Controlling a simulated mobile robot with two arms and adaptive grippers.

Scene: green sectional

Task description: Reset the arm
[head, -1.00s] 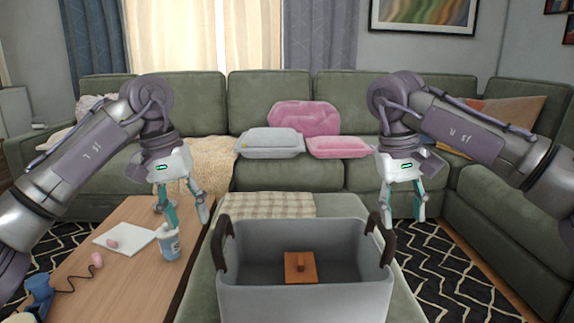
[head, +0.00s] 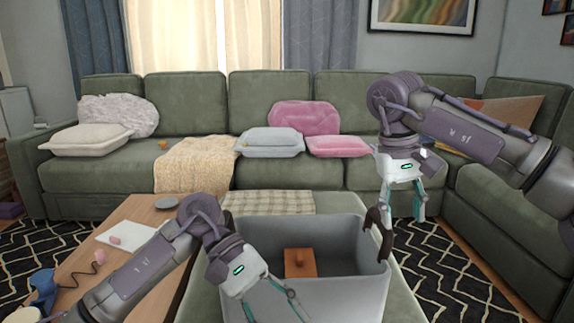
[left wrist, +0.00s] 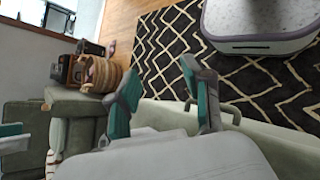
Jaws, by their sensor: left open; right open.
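My left arm reaches in low from the left in the head view. Its gripper (head: 275,305) is open and empty, in front of the grey bin (head: 345,225) and overlapping its left side in the picture. The same open fingers show in the left wrist view (left wrist: 163,112), with nothing between them. My right gripper (head: 403,210) is open and empty, pointing down beside the bin's dark right handle (head: 378,235). An orange-brown block (head: 300,263) with a small knob lies inside the bin. The bin's left handle is hidden behind my left arm.
The bin stands on a green ottoman (head: 404,305). A green sectional (head: 215,185) spans the back. Patterned rug (head: 450,280) is clear at right.

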